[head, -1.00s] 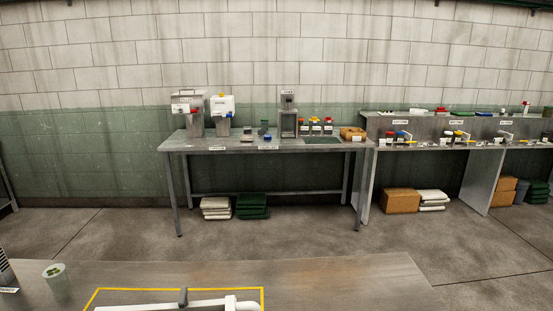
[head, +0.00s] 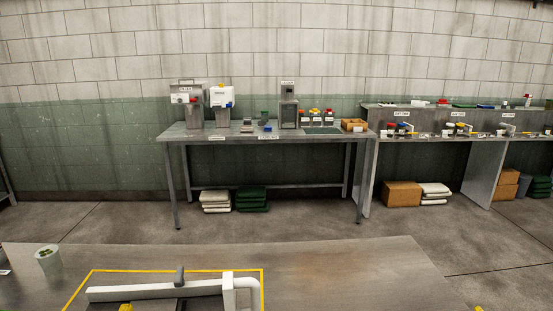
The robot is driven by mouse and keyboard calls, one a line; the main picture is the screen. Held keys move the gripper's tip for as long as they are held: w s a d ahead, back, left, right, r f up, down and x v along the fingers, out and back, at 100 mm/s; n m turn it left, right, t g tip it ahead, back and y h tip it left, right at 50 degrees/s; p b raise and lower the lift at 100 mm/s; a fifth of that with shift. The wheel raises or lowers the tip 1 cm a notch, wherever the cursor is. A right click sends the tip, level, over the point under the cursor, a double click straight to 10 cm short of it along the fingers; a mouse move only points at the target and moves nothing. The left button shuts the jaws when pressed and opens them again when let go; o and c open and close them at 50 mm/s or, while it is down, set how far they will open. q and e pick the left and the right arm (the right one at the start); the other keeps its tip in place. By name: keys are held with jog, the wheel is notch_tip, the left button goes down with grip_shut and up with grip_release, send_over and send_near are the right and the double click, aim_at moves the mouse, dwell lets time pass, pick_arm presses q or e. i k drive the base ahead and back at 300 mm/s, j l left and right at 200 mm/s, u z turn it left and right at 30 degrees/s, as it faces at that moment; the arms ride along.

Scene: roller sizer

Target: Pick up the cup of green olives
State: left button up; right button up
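The cup of green olives (head: 48,262) stands upright near the left end of the near metal table (head: 340,268). It is a pale translucent cup with dark green olives showing at its open top.
A white and grey roller machine (head: 160,290) sits inside a yellow outline (head: 190,270), right of the cup. The table's right part is clear. Across open floor (head: 300,220), a steel bench (head: 270,138) holds dispensers and jars, beside a counter (head: 430,140).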

aim_at(48, 257)
jog(key=u, duration=1.45)
jog(key=i+j, duration=0.2)
jog(key=j, duration=0.15)
jog(key=i+j, duration=0.2)
jog(key=j, duration=0.15)
jog(key=i+j+z, duration=0.15)
jog(key=j+z, duration=0.25)
jog(key=i+j+z, duration=0.1)
jog(key=z, duration=0.3)
jog(key=j+z, duration=0.45)
